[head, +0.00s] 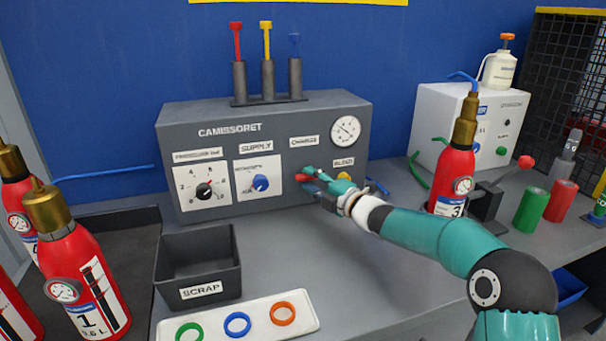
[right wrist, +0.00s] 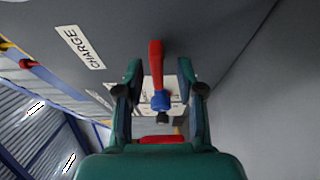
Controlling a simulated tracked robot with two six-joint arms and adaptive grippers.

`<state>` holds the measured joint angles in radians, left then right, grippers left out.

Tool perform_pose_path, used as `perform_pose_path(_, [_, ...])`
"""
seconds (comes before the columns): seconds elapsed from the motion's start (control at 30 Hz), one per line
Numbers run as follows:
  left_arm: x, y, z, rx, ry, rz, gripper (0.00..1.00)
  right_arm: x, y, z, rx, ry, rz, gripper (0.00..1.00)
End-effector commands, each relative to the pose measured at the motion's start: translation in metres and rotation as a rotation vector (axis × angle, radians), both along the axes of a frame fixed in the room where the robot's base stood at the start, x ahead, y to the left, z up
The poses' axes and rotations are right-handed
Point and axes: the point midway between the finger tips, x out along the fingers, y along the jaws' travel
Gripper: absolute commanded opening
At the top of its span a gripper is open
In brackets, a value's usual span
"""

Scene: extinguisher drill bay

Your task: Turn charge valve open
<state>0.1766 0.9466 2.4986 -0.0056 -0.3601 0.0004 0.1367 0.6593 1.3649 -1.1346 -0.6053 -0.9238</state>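The charge valve (right wrist: 156,72) has a red lever on a blue hub, below the CHARGE label (head: 304,141) on the grey panel. In the head view its red handle (head: 303,178) shows at my fingertips, partly hidden. My right gripper (head: 315,178) is at the panel. In the right wrist view its two fingers (right wrist: 160,66) stand either side of the lever, with a visible gap on each side, so it is open. The lever points up in that view. My left gripper is not in view.
The panel (head: 290,190) also has a pressure dial (head: 204,190), a blue supply knob (head: 261,183), a gauge (head: 345,130) and a yellow bleed knob (head: 344,176). A SCRAP bin (head: 198,280), a ring tray (head: 262,327) and extinguisher 3 (head: 451,175) stand nearby.

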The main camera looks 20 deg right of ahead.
Motion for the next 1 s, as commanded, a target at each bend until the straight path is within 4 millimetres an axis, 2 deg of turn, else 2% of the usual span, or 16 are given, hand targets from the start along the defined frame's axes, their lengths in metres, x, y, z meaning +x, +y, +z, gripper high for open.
perform_pose_path(0.4, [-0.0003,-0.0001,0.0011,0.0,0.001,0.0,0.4,0.0018,-0.0026,-0.0003,0.001,0.0,-0.011,0.38])
perform_pose_path(0.43, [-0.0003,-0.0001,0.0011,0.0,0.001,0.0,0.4,0.0018,-0.0026,-0.0003,0.001,0.0,-0.011,0.36])
perform_pose_path(0.6, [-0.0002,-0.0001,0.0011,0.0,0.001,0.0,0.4,0.0018,-0.0026,-0.0003,0.001,0.0,-0.01,0.07])
perform_pose_path(0.67, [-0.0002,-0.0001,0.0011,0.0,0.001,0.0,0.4,0.0018,-0.0026,-0.0004,0.0,0.001,-0.01,0.0])
perform_pose_path(1.0, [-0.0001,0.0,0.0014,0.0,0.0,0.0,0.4,0.0017,-0.0027,-0.0015,-0.013,0.004,-0.01,0.0])
